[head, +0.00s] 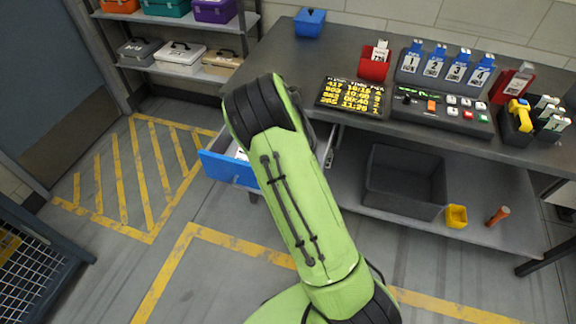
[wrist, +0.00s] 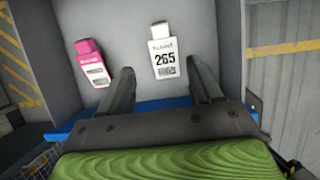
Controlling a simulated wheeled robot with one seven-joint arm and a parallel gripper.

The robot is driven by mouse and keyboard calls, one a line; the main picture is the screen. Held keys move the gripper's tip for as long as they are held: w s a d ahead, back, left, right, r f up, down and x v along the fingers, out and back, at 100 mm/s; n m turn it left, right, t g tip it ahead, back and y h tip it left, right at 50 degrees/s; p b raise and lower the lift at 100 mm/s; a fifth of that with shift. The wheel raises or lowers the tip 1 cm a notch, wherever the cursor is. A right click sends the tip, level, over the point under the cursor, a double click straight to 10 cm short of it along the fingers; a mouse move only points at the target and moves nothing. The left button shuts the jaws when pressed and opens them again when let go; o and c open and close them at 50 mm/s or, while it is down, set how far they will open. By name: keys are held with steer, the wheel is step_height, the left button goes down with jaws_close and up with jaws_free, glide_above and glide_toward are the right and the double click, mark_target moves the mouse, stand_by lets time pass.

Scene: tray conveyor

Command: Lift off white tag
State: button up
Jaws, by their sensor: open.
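In the wrist view, a white tag (wrist: 165,52) printed with 265 and a barcode lies on the grey floor of the open drawer. My gripper (wrist: 166,78) is open above the drawer, with the white tag ahead of and between its fingers, closer to the right one. I cannot tell how far above the tag the fingertips are. A pink tag (wrist: 91,58) with white labels lies to the left, outside the left finger. In the head view, the blue-fronted drawer (head: 226,169) stands pulled out under the table, and my arm hides my gripper and most of the drawer's inside.
The table (head: 290,55) holds a yellow-lettered board (head: 352,97), a red holder (head: 375,63), a blue bin (head: 310,22) and a row of numbered blue tags (head: 434,62). A grey crate (head: 403,182) stands on the lower shelf. The striped floor left of the drawer is clear.

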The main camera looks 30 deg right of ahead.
steer(key=b+x, duration=0.2)
steer(key=x, duration=0.6)
steer(key=shift+f, duration=0.15)
steer(key=b+x, duration=0.2)
steer(key=x, duration=0.3)
steer(key=shift+d+f, duration=0.1)
steer(key=shift+f, duration=0.3)
steer(key=shift+r, duration=0.15)
steer(key=c, duration=0.7)
